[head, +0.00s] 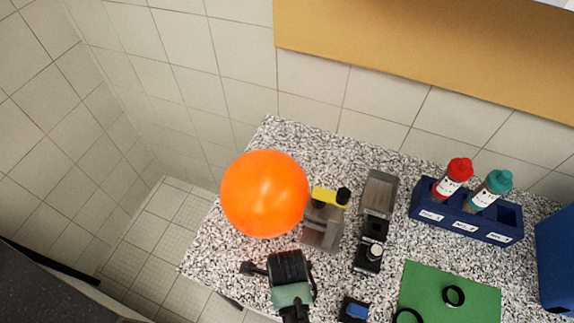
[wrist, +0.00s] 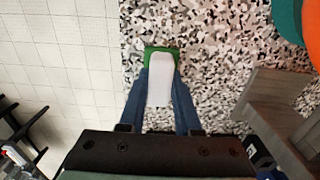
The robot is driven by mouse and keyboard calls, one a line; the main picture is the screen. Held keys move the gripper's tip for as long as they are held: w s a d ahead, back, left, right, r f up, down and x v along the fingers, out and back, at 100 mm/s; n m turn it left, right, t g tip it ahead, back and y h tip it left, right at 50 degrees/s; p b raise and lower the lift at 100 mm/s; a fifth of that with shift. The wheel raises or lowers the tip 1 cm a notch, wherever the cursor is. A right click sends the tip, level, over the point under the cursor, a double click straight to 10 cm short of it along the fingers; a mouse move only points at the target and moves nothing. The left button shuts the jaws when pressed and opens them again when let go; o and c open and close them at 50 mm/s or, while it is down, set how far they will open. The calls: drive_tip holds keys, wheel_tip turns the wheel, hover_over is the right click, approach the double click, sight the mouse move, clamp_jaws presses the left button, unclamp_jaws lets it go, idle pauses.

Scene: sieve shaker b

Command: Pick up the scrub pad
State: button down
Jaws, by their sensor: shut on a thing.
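The scrub pad (wrist: 160,88) shows in the wrist view as a white rounded strip with a green end. It lies between the two blue fingers of my gripper (wrist: 161,80), which is shut on it. Behind it is the speckled counter, near its left edge; I cannot tell whether the pad touches the counter. In the head view my arm reaches over the front left of the counter, and the pad and fingertips are hidden there.
A large orange ball (head: 264,193) sits at the counter's left. Beside it are a grey block with a yellow top (head: 322,228) and a grey-and-black device (head: 376,215). A blue rack (head: 466,226) holds red- and teal-capped bottles. A green mat (head: 440,283) lies at front right.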

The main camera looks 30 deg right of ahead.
wheel_tip(320, 180, up, 10)
drive_tip(key=shift+r+b, duration=0.1)
drive_tip(key=shift+b, duration=0.45)
drive_tip(key=c, duration=1.3)
unclamp_jaws()
clamp_jaws()
